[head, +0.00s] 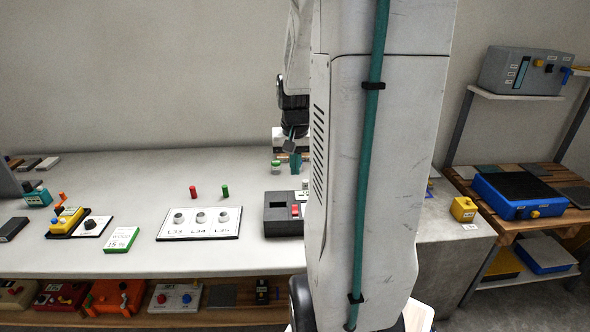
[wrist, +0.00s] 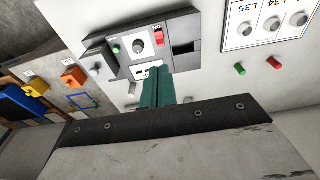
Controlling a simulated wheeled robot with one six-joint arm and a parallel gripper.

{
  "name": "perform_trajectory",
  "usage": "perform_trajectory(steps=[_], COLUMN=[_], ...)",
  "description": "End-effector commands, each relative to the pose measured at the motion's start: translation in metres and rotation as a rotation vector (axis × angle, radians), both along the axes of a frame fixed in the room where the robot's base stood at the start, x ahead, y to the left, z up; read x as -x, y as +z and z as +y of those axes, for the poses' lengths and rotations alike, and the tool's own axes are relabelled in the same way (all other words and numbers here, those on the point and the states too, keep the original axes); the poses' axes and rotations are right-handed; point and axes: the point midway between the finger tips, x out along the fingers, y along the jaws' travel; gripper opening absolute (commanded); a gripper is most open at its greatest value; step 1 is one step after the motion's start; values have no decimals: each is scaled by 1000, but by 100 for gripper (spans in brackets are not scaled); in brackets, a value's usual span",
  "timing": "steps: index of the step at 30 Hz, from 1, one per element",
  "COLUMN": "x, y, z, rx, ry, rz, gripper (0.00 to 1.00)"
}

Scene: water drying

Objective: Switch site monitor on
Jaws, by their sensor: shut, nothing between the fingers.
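A dark grey device sits on the bench, partly hidden by my arm in the head view (head: 283,226). It also shows in the wrist view (wrist: 181,31), with a dark slot, a red switch (wrist: 159,36), a round knob (wrist: 138,46), a green button (wrist: 116,49) and a white label. I cannot read a name on it, so I cannot tell whether it is the site monitor. My gripper (wrist: 158,72) is shut and empty, its teal fingertips in front of the labelled edge of the device. Whether they touch it, I cannot tell. My gripper also shows in the head view (head: 295,160).
A white panel (head: 200,233) with several knobs lies to the left; red (head: 193,191) and green (head: 225,190) pegs stand behind it. A yellow device (head: 66,221) is further left. A shelf rack (head: 520,95) stands right.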

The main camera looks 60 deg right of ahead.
Motion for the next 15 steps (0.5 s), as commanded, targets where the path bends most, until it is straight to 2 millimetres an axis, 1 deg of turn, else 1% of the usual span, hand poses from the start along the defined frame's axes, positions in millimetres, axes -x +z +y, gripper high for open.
perform_trajectory(steps=[5,11,15], x=[0,-2,-2], y=[0,3,2], z=[0,0,-1], rx=[4,65,64], ry=[0,1,0], rz=[-3,-53,-52], gripper=[0,0,0])
